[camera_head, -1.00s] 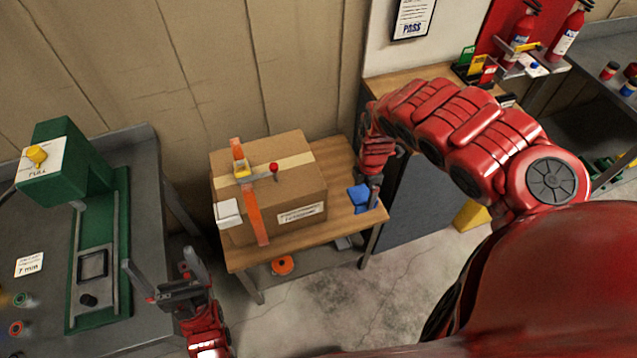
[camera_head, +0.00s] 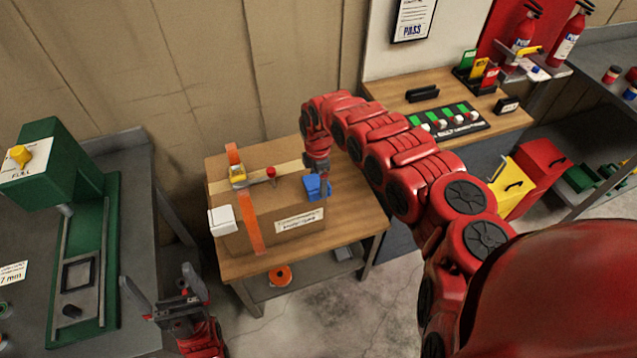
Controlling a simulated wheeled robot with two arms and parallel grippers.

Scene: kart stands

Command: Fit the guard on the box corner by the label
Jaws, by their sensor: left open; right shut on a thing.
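A cardboard box (camera_head: 285,205) stands on a small wooden table, with an orange strap (camera_head: 250,222) and a tensioner with a red knob around it. A white label (camera_head: 299,221) is on its front face near the right. A white guard (camera_head: 222,219) sits at the box's front left top corner. My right gripper (camera_head: 322,184) is shut on a blue corner guard (camera_head: 317,187), held at the box's front right top corner above the label. I cannot tell whether the guard touches the box. My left gripper (camera_head: 160,291) is open and empty, low in front of the green machine.
The wooden table (camera_head: 350,222) has bare top right of the box. An orange roll (camera_head: 280,275) lies on its lower shelf. A green machine (camera_head: 75,180) stands on the grey bench at left. A counter with a switch panel (camera_head: 448,121) is at the back right.

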